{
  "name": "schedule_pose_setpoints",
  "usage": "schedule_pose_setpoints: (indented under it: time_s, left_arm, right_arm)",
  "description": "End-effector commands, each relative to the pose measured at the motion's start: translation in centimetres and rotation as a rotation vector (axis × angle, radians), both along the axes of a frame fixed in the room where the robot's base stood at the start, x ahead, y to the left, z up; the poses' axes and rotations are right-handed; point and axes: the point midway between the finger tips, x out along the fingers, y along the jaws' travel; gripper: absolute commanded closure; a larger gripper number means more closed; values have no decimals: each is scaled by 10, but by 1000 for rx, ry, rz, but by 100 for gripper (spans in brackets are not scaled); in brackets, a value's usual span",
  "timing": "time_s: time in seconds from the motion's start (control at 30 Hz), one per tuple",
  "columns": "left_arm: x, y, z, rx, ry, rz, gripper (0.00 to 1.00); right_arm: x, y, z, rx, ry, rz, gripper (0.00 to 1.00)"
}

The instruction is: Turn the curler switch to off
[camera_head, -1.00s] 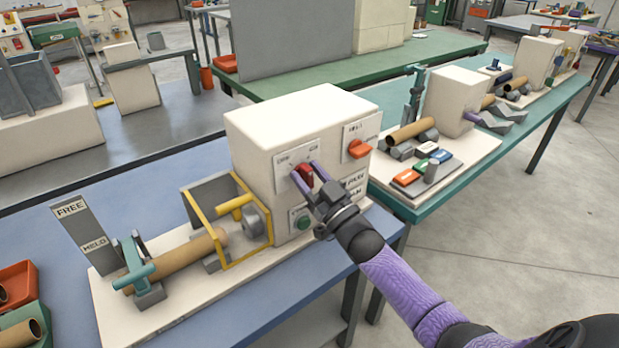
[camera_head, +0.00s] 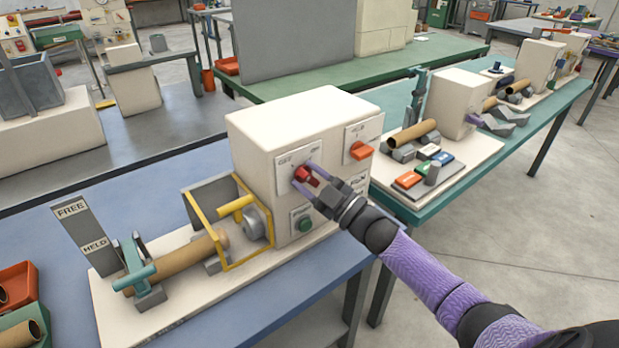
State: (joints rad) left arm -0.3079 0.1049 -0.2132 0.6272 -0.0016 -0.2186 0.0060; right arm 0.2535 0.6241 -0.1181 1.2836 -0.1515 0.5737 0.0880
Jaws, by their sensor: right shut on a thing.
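The cream winder machine (camera_head: 258,160) stands on a base on the blue table. Its front panel carries a red switch (camera_head: 304,173) on a white plate (camera_head: 284,164) with small lettering along its top edge. My right gripper (camera_head: 308,178) reaches in from the lower right and is shut on the red switch, one finger above and one below. The fingers hide part of the switch, so its exact setting is hard to read. My left gripper is not in view.
An orange knob (camera_head: 361,150) and a green button (camera_head: 305,224) sit close by on the same panel. A yellow guard frame (camera_head: 228,262) and a cardboard tube (camera_head: 180,262) are left of the machine. A teal table (camera_head: 430,212) stands to the right.

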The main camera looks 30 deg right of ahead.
Motion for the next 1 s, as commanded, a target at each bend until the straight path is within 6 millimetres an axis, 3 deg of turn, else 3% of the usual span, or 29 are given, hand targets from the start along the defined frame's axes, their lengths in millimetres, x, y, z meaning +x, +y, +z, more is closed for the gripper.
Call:
schedule_pose_setpoints:
  time_s: [0.47, 0.5, 0.77, 0.87, 1.0]
  left_arm:
    - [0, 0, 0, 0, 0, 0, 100]
    - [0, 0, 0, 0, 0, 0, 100]
    - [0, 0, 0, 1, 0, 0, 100]
    - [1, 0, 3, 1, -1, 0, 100]
    - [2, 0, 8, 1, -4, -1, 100]
  right_arm:
    - [0, 0, -3, -13, 6, -1, 100]
    - [0, 0, -3, -13, 6, -1, 41]
    - [-2, 0, -2, -11, 3, 0, 41]
    - [-12, -4, -5, -9, 6, -2, 41]
    - [-40, -14, -14, -11, 7, -1, 41]
